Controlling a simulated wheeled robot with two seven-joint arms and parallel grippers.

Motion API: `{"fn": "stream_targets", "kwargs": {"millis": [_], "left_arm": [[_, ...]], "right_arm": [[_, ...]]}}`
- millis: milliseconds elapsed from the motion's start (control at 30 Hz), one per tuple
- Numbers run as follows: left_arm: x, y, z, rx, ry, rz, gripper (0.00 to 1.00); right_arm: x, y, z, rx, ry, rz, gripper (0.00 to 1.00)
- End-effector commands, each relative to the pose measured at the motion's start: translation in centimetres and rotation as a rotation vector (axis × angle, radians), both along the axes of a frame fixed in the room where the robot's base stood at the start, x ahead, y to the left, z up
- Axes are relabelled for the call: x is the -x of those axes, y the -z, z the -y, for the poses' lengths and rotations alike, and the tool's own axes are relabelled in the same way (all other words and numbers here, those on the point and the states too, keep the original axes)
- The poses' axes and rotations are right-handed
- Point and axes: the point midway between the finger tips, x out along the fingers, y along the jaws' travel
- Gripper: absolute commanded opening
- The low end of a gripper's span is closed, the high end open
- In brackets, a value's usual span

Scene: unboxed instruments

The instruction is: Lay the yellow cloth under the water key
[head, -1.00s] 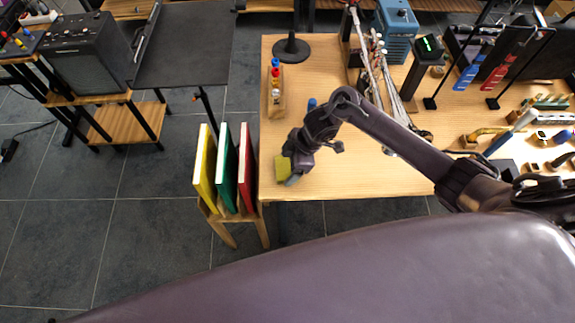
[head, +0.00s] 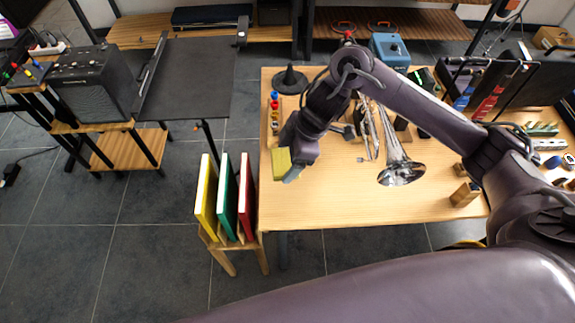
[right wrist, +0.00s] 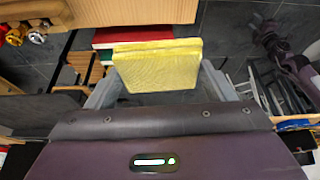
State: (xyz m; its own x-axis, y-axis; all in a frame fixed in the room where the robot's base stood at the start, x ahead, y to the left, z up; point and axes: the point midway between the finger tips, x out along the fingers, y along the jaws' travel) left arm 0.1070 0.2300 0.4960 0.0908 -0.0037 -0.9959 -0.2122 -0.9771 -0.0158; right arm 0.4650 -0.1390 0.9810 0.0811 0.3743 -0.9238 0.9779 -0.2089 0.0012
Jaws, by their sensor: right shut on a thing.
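The yellow cloth (head: 281,164) is a folded, thick rectangular pad. My right gripper (head: 289,162) is shut on it and holds it at the left side of the wooden table, apparently above the top. In the right wrist view the cloth (right wrist: 157,66) sits between the two grey fingers (right wrist: 160,82). A silvery brass instrument (head: 372,135) with a flared bell (head: 401,173) lies to the right of the gripper, partly behind my arm. Its water key is too small to make out. My left gripper is not in view.
A rack with yellow, green and red books (head: 226,200) stands against the table's left edge. A black round stand base (head: 290,80) and a wooden block with coloured bottles (head: 274,118) are at the table's left back. The table's front left (head: 320,205) is bare.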

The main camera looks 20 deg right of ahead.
Motion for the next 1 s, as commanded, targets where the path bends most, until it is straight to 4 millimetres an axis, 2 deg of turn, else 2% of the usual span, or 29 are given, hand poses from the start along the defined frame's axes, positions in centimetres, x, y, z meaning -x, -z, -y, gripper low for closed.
{"fn": "stream_targets", "kwargs": {"millis": [100, 267, 433, 633, 1000], "left_arm": [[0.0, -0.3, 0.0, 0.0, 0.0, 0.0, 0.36], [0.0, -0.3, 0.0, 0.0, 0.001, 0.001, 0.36], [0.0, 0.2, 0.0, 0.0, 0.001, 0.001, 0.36], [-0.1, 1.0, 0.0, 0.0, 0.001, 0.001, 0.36], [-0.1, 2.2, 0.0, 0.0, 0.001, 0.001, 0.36]], "right_arm": [[0.0, -1.1, 0.0, 0.001, -0.001, 0.001, 0.55], [0.0, -1.5, 0.0, 0.001, 0.009, 0.0, 0.55], [-0.4, -2.5, 0.1, 0.003, 0.123, 0.005, 0.55], [-1.0, -4.8, 0.6, 0.002, 0.426, 0.012, 0.55], [-1.3, -8.1, 3.3, 0.0, 1.044, 0.011, 0.55]]}}
